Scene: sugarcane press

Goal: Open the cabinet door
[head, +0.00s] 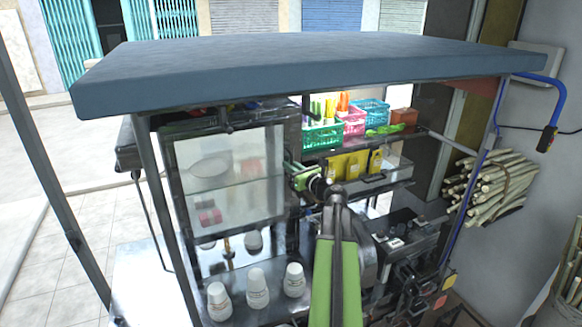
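The cabinet (292,125) stands under the blue roof, left of centre. Its glass door (228,160) has a dark frame and faces me. It looks shut, though the latch side is partly hidden. Red items and a pale round shape show behind the glass. My green and dark arm reaches up from the bottom centre. My gripper (296,172) is at the right edge of the cabinet front. I cannot tell whether it touches the door or a handle. Its fingers are small and partly hidden by my wrist, so their opening is unclear.
Right of the cabinet, a shelf holds a green basket (323,136) and other coloured baskets. A sugarcane bundle (493,186) is at the right. The blue roof (300,60) overhangs the cart. Open floor lies left.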

